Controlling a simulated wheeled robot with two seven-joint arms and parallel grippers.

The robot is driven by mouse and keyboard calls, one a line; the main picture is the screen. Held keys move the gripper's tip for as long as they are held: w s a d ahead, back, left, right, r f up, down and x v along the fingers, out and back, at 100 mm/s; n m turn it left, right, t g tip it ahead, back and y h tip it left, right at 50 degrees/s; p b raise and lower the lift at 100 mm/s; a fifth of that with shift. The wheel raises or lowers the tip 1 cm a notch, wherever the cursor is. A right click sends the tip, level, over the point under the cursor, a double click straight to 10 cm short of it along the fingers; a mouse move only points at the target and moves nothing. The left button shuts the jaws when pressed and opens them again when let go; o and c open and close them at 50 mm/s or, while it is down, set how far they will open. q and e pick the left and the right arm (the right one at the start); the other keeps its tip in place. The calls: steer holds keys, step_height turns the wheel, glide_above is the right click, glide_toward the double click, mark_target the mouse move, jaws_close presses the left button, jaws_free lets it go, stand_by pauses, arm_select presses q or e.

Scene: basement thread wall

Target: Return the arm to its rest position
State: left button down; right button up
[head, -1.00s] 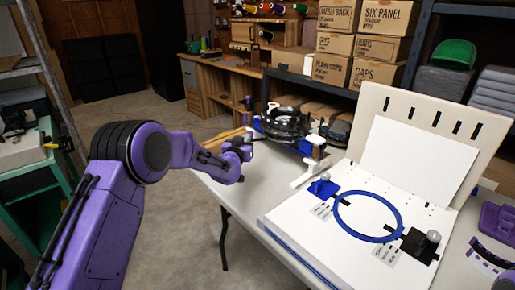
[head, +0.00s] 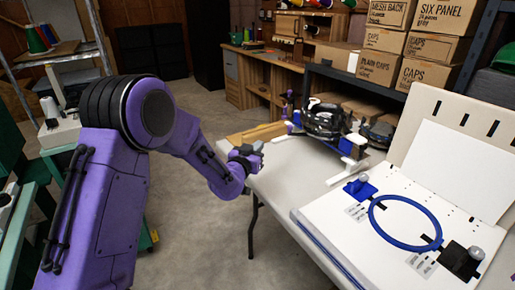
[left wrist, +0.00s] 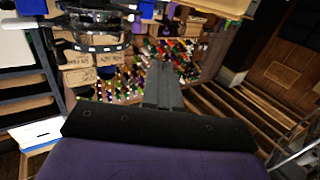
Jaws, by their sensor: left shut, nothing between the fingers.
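My left arm, purple with a black ribbed shoulder joint, fills the left half of the head view. My left gripper (head: 248,158) is at the left edge of the white table, small and partly hidden by its own wrist. In the left wrist view the left gripper (left wrist: 168,75) shows its dark fingers closed together with nothing between them. My right gripper is in neither view.
The white table (head: 290,190) bears a board with a blue hoop (head: 374,221) and a black cap-holding device (head: 326,120). Shelves with cardboard boxes (head: 440,20) stand behind. Teal shelving is at left. The concrete floor (head: 195,235) between is clear.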

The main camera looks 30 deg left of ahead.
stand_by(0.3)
arm_select(q)
steer(key=s+d+f+n+g+y+p, duration=0.1)
steer(key=s+d+f+n+g+p, duration=0.2)
steer(key=s+f, duration=0.7)
steer(key=s+d+f+n+g+y+p, duration=0.1)
steer(key=s+f+n+g+p, duration=0.3)
steer(key=s+f, duration=0.6)
steer(key=s+d+f+g+p, duration=0.1)
steer(key=s+f+g, duration=0.1)
steer(key=s, duration=0.9)
steer(key=s+d+f+m+g+p, duration=0.1)
steer(key=s+f+g, duration=0.2)
steer(key=s, duration=0.8)
steer(key=shift+s+d+f+g+p, duration=0.2)
steer(key=shift+s+f+g+p, duration=0.1)
steer(key=shift+g, duration=0.9)
